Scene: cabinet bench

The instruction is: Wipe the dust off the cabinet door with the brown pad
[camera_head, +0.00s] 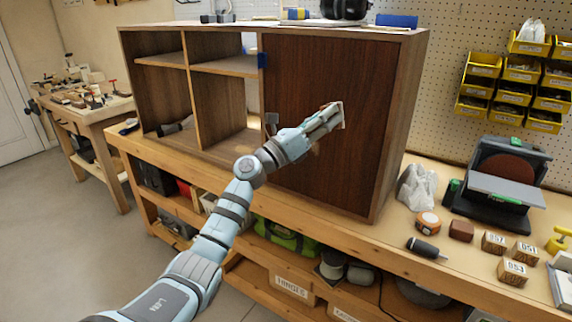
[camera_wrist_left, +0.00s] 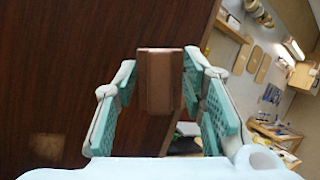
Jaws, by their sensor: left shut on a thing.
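The cabinet door (camera_head: 305,75) is a dark brown panel on the right part of the cabinet. My left gripper (camera_head: 328,120) is in front of its upper right area. In the left wrist view the gripper (camera_wrist_left: 160,85) is shut on the brown pad (camera_wrist_left: 160,75), a block between the teal finger pads. The door (camera_wrist_left: 75,60) fills the left of that view, with a tan, dust-like patch (camera_wrist_left: 47,147) at lower left. I cannot tell whether the pad touches the door. In the head view the gripper mostly hides the pad. My right gripper is not in view.
Open cabinet shelves (camera_head: 225,66) are left of the door.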

